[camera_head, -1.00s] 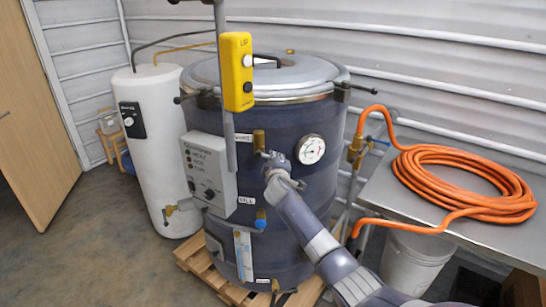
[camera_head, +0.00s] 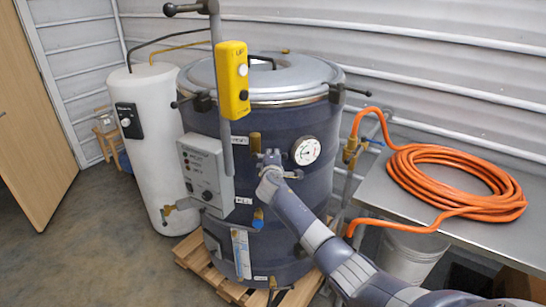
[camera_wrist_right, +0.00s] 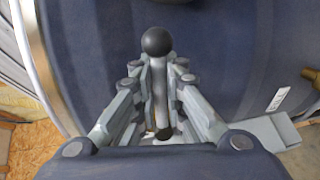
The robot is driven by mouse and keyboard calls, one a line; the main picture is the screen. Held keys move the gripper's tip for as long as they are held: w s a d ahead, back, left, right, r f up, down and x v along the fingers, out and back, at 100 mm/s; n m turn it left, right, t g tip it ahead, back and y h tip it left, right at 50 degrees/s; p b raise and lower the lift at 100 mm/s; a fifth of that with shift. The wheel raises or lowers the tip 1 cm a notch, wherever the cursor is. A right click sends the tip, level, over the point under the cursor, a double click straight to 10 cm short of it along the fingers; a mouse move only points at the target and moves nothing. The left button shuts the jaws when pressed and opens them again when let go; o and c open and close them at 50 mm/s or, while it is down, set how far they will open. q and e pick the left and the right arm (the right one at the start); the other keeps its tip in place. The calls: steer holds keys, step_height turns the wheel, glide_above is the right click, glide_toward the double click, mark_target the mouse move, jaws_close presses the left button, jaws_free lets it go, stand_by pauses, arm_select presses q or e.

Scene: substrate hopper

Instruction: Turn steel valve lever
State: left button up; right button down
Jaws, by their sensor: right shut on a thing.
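The steel valve lever (camera_wrist_right: 158,88) shows in the right wrist view as a pale rod with a black ball knob (camera_wrist_right: 157,42) at its far end. My right gripper (camera_wrist_right: 158,72) is shut on the rod, one finger on each side, with the knob beyond the fingertips. In the head view my right gripper (camera_head: 271,158) is at the front of the dark blue vessel (camera_head: 288,125), just right of a brass valve (camera_head: 255,142) and below left of the round gauge (camera_head: 306,151). It largely hides the lever there. My left gripper is not in view.
A grey control box (camera_head: 206,172) and yellow pendant (camera_head: 232,80) stand left of the gripper. A white tank (camera_head: 150,150) is farther left. An orange hose (camera_head: 450,165) lies on the steel table (camera_head: 372,190) at right. A wooden pallet (camera_head: 187,252) supports the vessel.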

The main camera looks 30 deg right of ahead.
steer(key=shift+f, duration=0.2)
steer(key=c, duration=1.7)
jaws_free()
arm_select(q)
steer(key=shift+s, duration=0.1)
arm_select(e)
steer(key=shift+o, duration=0.2)
steer(key=shift+r, duration=0.15)
steer(key=shift+s, duration=0.1)
steer(key=v, duration=1.2)
